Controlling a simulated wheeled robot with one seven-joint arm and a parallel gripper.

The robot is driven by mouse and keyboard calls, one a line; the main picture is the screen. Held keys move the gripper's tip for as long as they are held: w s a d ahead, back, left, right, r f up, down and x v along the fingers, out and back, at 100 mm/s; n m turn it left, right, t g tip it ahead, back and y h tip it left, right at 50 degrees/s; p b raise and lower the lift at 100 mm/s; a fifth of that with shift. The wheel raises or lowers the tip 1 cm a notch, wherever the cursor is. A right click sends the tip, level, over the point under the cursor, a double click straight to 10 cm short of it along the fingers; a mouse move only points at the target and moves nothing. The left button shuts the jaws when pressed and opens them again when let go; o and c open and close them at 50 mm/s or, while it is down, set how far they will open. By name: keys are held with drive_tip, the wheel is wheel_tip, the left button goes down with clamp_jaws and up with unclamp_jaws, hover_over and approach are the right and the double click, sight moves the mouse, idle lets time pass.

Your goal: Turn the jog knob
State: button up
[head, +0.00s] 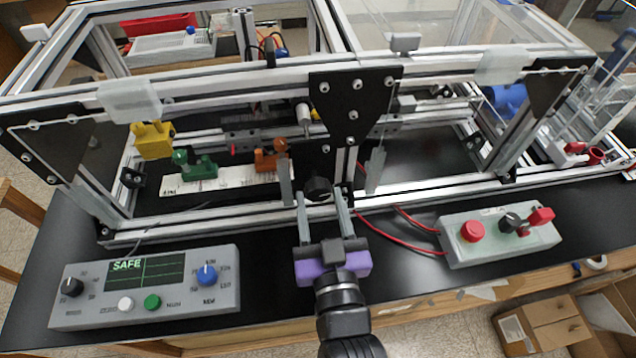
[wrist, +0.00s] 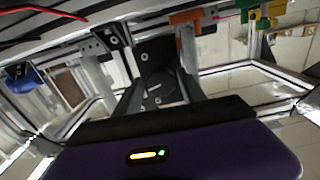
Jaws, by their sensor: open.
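A round black knob (head: 318,188) sits low at the centre post of the frame, below a black bolted plate. My purple gripper (head: 320,196) is open, with its two grey fingers pointing at this knob, one on either side of it in the picture. The wrist view also shows a dark round knob (wrist: 160,92) between the fingers; I cannot tell whether they touch it. The grey control panel (head: 180,301) at front left carries a blue knob (head: 207,274) and a black knob (head: 72,287), both apart from my gripper. No label readable here says which is the jog knob.
The aluminium extrusion frame (head: 200,228) stands just behind my gripper. A grey box (head: 486,251) with a red button and a red key-like part lies at right, with red cables. Yellow (head: 153,140), green (head: 195,165) and orange (head: 270,156) clamps are inside the frame.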

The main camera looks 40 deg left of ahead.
drive_tip(key=shift+p+x, duration=0.3)
drive_tip(key=shift+x, duration=1.2)
clamp_jaws()
drive_tip(key=shift+f+n+b, duration=0.1)
drive_tip(key=shift+n+b, duration=0.2)
drive_tip(key=shift+b, duration=0.1)
